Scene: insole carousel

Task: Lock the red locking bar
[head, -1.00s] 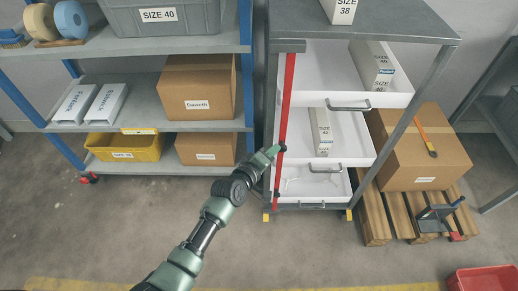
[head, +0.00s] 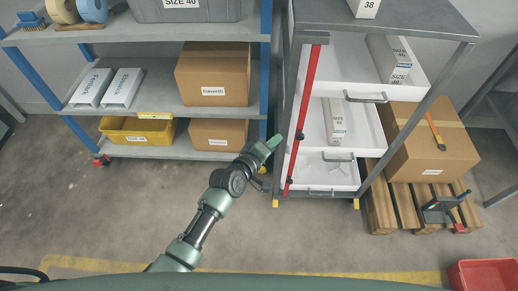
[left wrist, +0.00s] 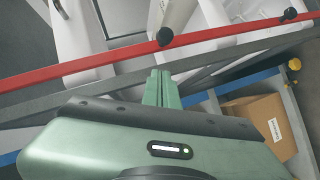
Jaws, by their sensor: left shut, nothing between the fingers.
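The red locking bar (head: 307,105) runs down the front left side of the grey drawer cabinet (head: 395,17), with dark knobs along it. In the left wrist view the bar (left wrist: 215,34) crosses the upper part, with a dark knob (left wrist: 165,37) near the fingertips. My left gripper (head: 275,141) is shut and empty, just left of the bar at about the height of its middle knob. It also shows in the left wrist view (left wrist: 161,73), apparently with a small gap to the bar. White drawers (head: 345,55) lie right of the bar. My right gripper is not in view.
A shelf rack with a yellow bin (head: 135,137) and cardboard boxes (head: 214,75) stands to the left. A pallet (head: 405,208) with a large box (head: 433,140) stands to the right. A red crate (head: 485,275) is at bottom right. Floor in front is clear.

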